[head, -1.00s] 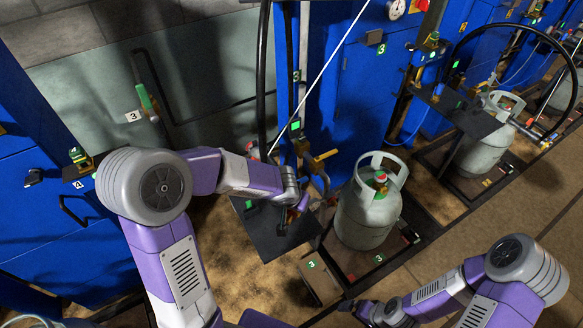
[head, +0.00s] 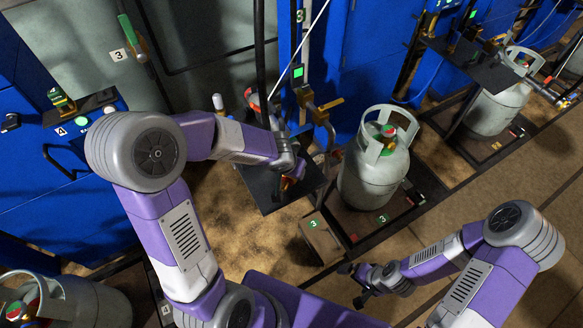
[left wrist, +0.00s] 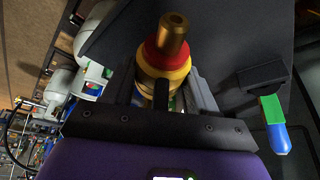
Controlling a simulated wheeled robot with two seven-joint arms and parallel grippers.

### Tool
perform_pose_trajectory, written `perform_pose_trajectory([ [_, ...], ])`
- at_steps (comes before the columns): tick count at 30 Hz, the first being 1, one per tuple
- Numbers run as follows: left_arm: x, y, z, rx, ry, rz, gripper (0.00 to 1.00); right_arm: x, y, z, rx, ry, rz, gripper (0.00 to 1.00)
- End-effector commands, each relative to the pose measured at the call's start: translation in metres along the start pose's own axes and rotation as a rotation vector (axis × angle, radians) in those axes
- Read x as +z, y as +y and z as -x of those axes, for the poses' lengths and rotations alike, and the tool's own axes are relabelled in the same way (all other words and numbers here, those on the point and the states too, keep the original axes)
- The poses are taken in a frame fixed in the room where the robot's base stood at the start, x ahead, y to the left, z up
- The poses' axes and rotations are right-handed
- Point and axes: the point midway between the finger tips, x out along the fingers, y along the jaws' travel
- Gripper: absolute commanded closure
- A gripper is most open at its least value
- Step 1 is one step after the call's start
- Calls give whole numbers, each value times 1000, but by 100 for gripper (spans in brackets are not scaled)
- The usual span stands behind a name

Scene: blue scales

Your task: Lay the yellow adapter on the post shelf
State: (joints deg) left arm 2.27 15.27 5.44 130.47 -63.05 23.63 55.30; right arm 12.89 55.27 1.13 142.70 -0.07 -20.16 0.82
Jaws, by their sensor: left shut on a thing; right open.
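The yellow adapter (left wrist: 160,68), with a red ring and a brass top, sits between the fingers of my left gripper (left wrist: 165,98) in the left wrist view. The gripper is shut on it. In the head view my left gripper (head: 290,180) is over the dark post shelf (head: 265,196), beside the blue post; the arm hides most of the adapter there. The shelf's dark surface also fills much of the left wrist view (left wrist: 230,40). I cannot tell whether the adapter touches the shelf. My right gripper (head: 354,284) is open and empty, low over the floor.
A grey gas cylinder (head: 375,175) stands on a low platform right of the shelf. A small brown box (head: 322,238) marked 3 is in front. A green-and-blue handled thing (left wrist: 273,122) is at the shelf's right in the left wrist view. Another cylinder (head: 70,303) is at lower left.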

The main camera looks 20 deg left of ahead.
Motion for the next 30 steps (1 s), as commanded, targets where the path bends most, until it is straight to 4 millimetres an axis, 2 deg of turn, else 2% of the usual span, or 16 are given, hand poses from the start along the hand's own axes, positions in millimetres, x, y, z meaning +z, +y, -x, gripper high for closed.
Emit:
perform_pose_trajectory([
  [7,0,0,0,1,1,0,77,0,0,0,0,1,0,0],
  [8,0,0,0,1,0,0,41,0,0,0,0,1,0,0],
  [12,0,0,0,0,0,0,20,0,0,0,0,1,0,0],
  [14,0,0,0,0,0,0,13,0,0,0,0,1,0,0],
  [23,0,0,2,0,0,0,13,0,0,1,0,0,0,0],
  [26,0,0,14,0,0,2,13,0,-3,7,0,0,0,0],
  [30,-2,0,40,0,3,1,13,1,-7,20,0,0,0,0],
])
